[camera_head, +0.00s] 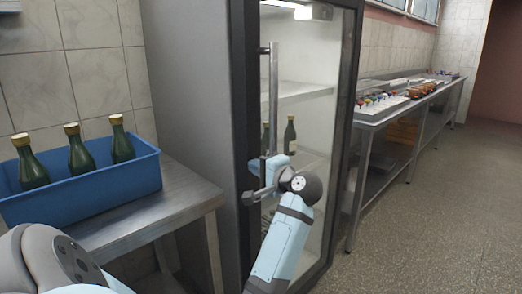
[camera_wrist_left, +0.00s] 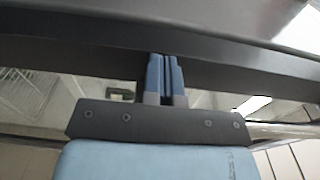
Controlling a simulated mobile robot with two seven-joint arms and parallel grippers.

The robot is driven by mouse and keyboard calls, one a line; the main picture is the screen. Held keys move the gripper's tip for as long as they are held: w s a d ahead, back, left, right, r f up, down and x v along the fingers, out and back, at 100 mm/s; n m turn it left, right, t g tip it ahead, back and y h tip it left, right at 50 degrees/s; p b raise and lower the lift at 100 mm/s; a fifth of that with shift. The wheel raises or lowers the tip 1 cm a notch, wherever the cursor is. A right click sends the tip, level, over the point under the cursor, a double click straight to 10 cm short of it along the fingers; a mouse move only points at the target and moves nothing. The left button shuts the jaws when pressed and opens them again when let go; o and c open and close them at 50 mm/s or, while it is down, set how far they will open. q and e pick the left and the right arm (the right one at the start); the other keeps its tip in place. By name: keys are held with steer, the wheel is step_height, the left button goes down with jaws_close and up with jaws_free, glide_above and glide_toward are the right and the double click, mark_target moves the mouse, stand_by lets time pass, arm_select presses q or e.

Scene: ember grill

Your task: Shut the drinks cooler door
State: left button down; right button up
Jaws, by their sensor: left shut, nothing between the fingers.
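The drinks cooler (camera_head: 190,90) is a tall grey cabinet in the middle of the head view. Its glass door (camera_head: 345,110) has a dark frame and a long vertical bar handle (camera_head: 273,95). The door looks close to the cabinet, but I cannot tell whether it is fully shut. My left gripper (camera_head: 254,167) is by the lower part of the handle, shut and empty. In the left wrist view its blue fingertips (camera_wrist_left: 164,60) are together against or just before a dark frame bar (camera_wrist_left: 220,62); contact is unclear. My right gripper is out of view.
A blue crate (camera_head: 95,196) with several green bottles stands on a steel table (camera_head: 190,200) left of the cooler. A long steel counter (camera_head: 385,112) with food runs along the wall at right. The floor (camera_head: 430,210) at right is clear.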

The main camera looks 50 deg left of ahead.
mark_target(249, 87)
arm_select(q)
steer(key=r, duration=0.2)
steer(key=r+p, duration=0.1)
steer(key=r, duration=0.2)
steer(key=a+r, duration=0.1)
steer(key=r, duration=0.1)
steer(key=shift+r+p, duration=0.25)
steer(key=shift+p, duration=0.1)
steer(key=r, duration=0.4)
steer(key=r+p, duration=0.1)
steer(key=r, duration=0.3)
steer(key=r+p, duration=0.1)
steer(key=r, duration=0.3)
steer(key=shift+s+d+r, duration=0.1)
steer(key=shift+d+r, duration=0.15)
steer(key=shift+d, duration=0.15)
steer(key=shift+r, duration=0.25)
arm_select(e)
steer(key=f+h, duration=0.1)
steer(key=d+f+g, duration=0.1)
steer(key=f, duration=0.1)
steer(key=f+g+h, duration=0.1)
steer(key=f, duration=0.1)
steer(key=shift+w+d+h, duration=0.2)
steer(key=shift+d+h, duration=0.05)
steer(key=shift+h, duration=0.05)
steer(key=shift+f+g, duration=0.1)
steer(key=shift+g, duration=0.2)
